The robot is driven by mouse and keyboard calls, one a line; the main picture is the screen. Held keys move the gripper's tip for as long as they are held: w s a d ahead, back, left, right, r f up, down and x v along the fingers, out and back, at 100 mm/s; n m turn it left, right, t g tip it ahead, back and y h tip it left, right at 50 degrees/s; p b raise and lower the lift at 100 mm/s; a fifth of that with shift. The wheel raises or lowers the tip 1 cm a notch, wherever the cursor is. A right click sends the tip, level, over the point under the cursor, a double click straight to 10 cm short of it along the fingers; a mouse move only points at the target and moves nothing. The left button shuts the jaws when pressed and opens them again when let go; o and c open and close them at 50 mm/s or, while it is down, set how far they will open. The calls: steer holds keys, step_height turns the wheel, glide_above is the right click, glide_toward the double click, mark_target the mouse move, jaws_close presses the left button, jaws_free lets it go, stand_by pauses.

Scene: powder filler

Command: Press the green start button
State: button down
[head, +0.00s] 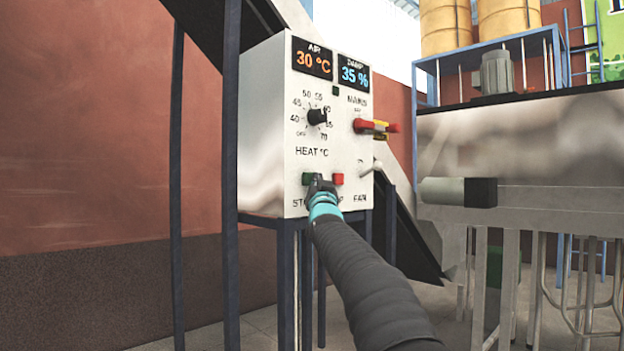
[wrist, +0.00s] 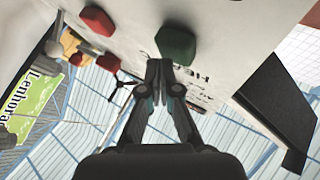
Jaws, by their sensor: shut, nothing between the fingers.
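The green start button (head: 307,178) is on the lower front of the white control box (head: 264,120), left of a red button (head: 338,179). My gripper (head: 319,184) is at the panel, just right of the green button in the head view and partly over the lettering below. In the wrist view the green button (wrist: 175,43) is just beyond the fingertips (wrist: 160,68), slightly to their right. The red button (wrist: 97,20) is farther left there. The fingers are together with nothing between them. I cannot tell whether the tips touch the button or panel.
Above the buttons are a black heat knob (head: 317,116) and two displays. A red mains handle (head: 365,126) and a fan toggle (head: 371,168) stick out at the right. Dark posts (head: 231,180) stand left of the box. A metal machine (head: 520,140) fills the right.

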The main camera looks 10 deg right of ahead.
steer(key=shift+w+a+p, duration=0.4)
steer(key=shift+p, duration=0.1)
stand_by(1.0)
steer(key=shift+s+d, duration=0.1)
steer(key=shift+d, duration=0.05)
steer(key=shift+s+d+b, duration=0.45)
steer(key=shift+s+b, duration=0.2)
steer(key=shift+b, duration=0.4)
steer(key=s+d+b, duration=0.1)
steer(key=s+b, duration=0.1)
steer(key=s+d+b, duration=0.2)
steer(key=b, duration=0.1)
